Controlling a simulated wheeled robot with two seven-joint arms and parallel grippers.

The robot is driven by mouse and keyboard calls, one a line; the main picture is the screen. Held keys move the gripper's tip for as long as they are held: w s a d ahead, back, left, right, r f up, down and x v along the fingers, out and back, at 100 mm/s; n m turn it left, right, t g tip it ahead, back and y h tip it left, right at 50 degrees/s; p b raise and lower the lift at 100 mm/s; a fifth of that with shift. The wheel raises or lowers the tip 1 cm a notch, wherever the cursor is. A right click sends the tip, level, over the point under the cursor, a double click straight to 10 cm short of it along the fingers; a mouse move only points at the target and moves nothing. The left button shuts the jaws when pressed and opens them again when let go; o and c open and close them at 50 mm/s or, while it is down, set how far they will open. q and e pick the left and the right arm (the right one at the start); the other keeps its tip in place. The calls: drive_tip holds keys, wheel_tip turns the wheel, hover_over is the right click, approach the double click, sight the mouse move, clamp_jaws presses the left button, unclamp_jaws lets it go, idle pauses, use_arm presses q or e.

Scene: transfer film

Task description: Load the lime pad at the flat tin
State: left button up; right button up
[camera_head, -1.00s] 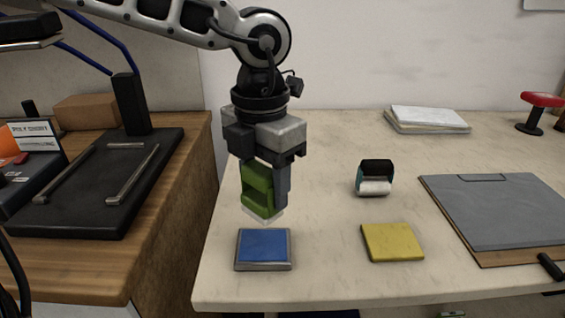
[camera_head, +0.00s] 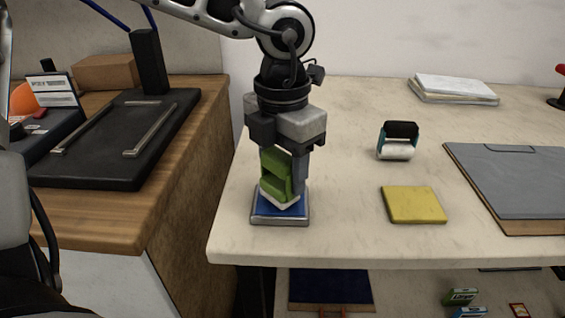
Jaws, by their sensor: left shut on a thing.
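My left gripper (camera_head: 285,180) points down and is shut on a lime-green pad (camera_head: 275,174) with a pale underside. The pad's underside meets the blue face of the flat tin (camera_head: 265,217), a low square tin with a grey metal rim near the table's front left. The pad looks to be touching the tin's blue surface, slightly tilted. The gripper's fingers hide part of the pad and the tin's far side. My right gripper is not in view.
A yellow square pad (camera_head: 414,205) lies right of the tin. A teal and black roller-like item (camera_head: 397,141) stands behind it. A grey clipboard (camera_head: 520,180) lies at the right, and a paper stack (camera_head: 453,89) at the back. The table's front edge (camera_head: 400,256) is close.

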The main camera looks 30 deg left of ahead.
use_arm(q)
drive_tip(key=shift+f, duration=0.1)
idle(0.6)
drive_tip(key=shift+f+b, duration=0.4)
drive_tip(key=shift+b, duration=0.2)
drive_tip(key=shift+s+f+b, duration=0.1)
drive_tip(key=shift+b, duration=0.3)
idle(2.0)
drive_tip(key=shift+r+p, duration=1.9)
drive_tip(key=shift+r, duration=1.75)
drive_tip(key=shift+f, duration=0.1)
